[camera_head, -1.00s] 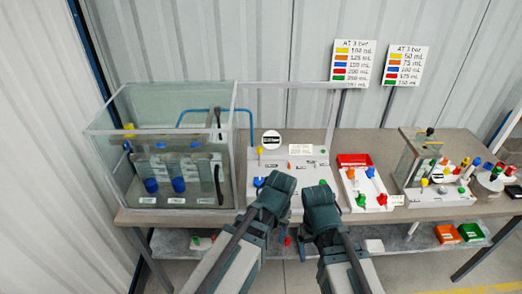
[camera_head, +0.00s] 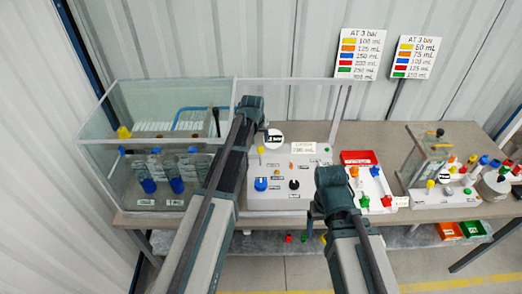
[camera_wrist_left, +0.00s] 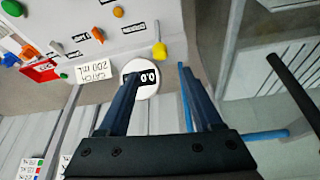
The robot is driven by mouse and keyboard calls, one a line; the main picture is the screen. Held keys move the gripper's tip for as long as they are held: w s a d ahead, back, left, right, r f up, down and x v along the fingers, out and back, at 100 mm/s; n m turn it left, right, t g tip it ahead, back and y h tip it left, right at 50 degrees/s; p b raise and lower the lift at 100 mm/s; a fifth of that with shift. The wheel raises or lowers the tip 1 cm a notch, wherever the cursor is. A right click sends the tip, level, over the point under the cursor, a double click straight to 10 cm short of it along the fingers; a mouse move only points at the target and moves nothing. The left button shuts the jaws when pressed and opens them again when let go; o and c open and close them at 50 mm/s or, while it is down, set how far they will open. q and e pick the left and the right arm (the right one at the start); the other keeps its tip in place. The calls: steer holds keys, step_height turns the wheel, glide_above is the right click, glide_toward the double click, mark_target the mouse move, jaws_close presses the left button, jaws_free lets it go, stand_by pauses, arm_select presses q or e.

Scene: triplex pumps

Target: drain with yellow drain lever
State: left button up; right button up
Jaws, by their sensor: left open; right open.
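A yellow lever (camera_head: 261,150) stands on the white panel (camera_head: 282,200) just right of the glass tank; it also shows in the left wrist view (camera_wrist_left: 159,50). A second yellow part (camera_head: 124,132) is at the tank's left side. Which of them is the drain lever I cannot tell. My left gripper (camera_head: 251,102) is open and empty, reaching up beside the tank, near the round white gauge (camera_head: 274,139). In the left wrist view, the gauge (camera_wrist_left: 140,78) reads about 0.0 partly behind one finger, and the yellow lever is beyond the fingertips.
The glass tank (camera_head: 110,100) holds bottles with blue bases. A blue pipe (camera_wrist_left: 184,98) runs close to my left fingers. A card (camera_head: 304,147) reads CATCH 200 mL. A red tray (camera_head: 356,157) and a second glass box (camera_head: 425,150) stand to the right.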

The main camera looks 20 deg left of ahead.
mark_target(260, 148)
arm_select(q)
steer(key=b+x, duration=1.2)
steer(key=x, duration=0.1)
steer(key=shift+f, duration=0.25)
steer(key=shift+r, duration=0.1)
jaws_close()
stand_by(0.9)
